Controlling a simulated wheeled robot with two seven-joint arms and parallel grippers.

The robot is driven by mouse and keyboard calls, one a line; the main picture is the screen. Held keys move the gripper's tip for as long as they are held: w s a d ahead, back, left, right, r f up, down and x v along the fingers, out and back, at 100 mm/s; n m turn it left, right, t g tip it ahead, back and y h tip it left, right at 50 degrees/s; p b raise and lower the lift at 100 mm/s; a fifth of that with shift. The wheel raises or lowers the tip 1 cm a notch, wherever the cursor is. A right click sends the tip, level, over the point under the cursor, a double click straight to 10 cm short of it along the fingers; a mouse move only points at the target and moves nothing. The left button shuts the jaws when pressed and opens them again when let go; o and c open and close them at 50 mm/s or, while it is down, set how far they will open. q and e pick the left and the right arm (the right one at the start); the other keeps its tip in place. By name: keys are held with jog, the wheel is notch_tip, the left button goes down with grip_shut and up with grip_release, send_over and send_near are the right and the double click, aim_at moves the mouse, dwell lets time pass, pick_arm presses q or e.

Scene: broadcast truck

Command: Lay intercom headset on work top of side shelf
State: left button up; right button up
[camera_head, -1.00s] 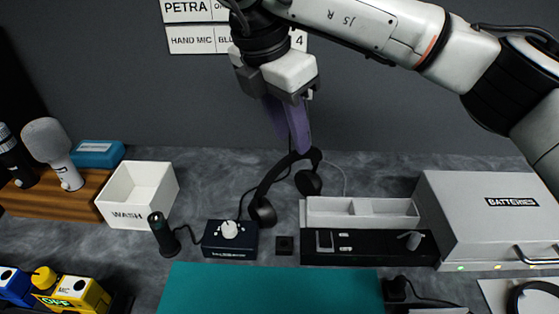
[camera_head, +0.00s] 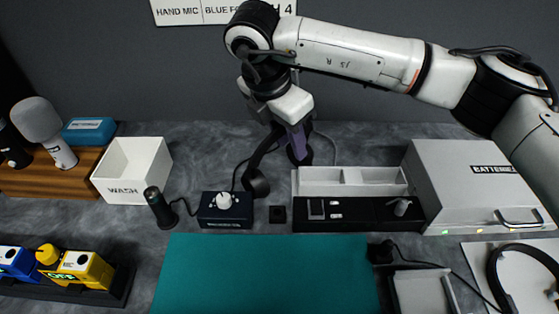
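A black headset (camera_head: 255,184) stands at the back of the grey counter, its band arching up between two ear cups. A cable runs near it to a dark box with a white knob (camera_head: 226,209). My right gripper (camera_head: 299,154) points down at the band's upper right, its purple fingers overlapping the band and right ear cup. The fingers show nearly edge-on, so their gap and any grip on the band are hidden. A second black headset (camera_head: 497,272) lies at the right edge, partly cut off. I cannot identify the side shelf's work top. My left gripper is not in view.
A white two-part tray (camera_head: 322,189) and the grey batteries case (camera_head: 480,214) stand right of the headset. A white WASH bin (camera_head: 133,191) and a dark cylinder (camera_head: 159,207) are left. The teal mat (camera_head: 265,275) in front is bare.

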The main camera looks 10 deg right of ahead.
grip_shut()
jog(key=shift+r, duration=0.1)
dwell(1.2)
